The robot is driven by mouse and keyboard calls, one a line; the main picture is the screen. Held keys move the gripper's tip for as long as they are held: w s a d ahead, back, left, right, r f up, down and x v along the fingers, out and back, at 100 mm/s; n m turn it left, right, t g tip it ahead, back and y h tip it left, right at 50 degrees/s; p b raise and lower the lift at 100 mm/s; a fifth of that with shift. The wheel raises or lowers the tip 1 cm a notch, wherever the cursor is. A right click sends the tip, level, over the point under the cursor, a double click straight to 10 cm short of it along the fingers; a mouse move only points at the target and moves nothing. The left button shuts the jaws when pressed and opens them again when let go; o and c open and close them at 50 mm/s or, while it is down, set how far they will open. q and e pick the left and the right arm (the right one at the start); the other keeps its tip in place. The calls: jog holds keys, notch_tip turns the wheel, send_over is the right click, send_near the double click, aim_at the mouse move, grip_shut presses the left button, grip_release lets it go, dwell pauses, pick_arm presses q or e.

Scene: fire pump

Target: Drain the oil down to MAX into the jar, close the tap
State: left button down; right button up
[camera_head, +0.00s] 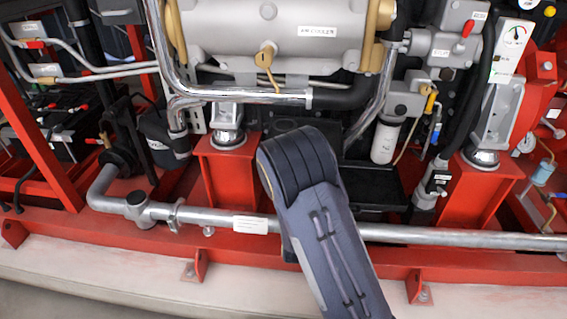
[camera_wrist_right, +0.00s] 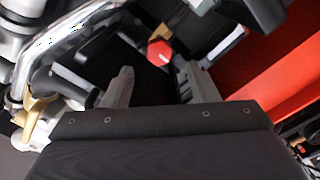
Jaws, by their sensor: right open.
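My right gripper (camera_wrist_right: 160,78) is open in the right wrist view, its two grey fingers apart. A small red-ended part with a brass-coloured fitting (camera_wrist_right: 159,52) shows just beyond and between the fingertips; I cannot tell whether it is the tap, and no contact shows. In the head view my arm reaches up from the lower middle and hides its own gripper and what lies behind it. I cannot make out the jar or an oil level for certain. My left gripper is in neither view.
A long grey pipe (camera_head: 400,234) crosses the front above the red frame (camera_head: 330,268). Red pedestals (camera_head: 228,170) stand beside the arm and at the right. A black tray (camera_head: 375,187) and a white cylinder (camera_head: 385,142) are right of the arm. A red beam (camera_wrist_right: 270,95) shows in the wrist view.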

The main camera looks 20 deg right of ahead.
jog(key=s+a+r+m+g+y, duration=0.55)
jog(key=s+a+y, duration=0.35)
jog(key=s+y, duration=0.35)
jog(key=s+a+r+g, duration=0.1)
jog(key=s+a+g, duration=0.1)
jog(key=s, duration=0.7)
jog(key=s+a+r+g, duration=0.1)
jog(key=s+r+g, duration=0.1)
jog(key=s, duration=0.7)
notch_tip(320, 180, up, 31)
jog(key=n+p, duration=0.1)
jog(key=p, duration=3)
jog(key=shift+a+f+y, duration=0.15)
jog(key=shift+f+y, duration=0.05)
jog(key=shift+y, duration=0.25)
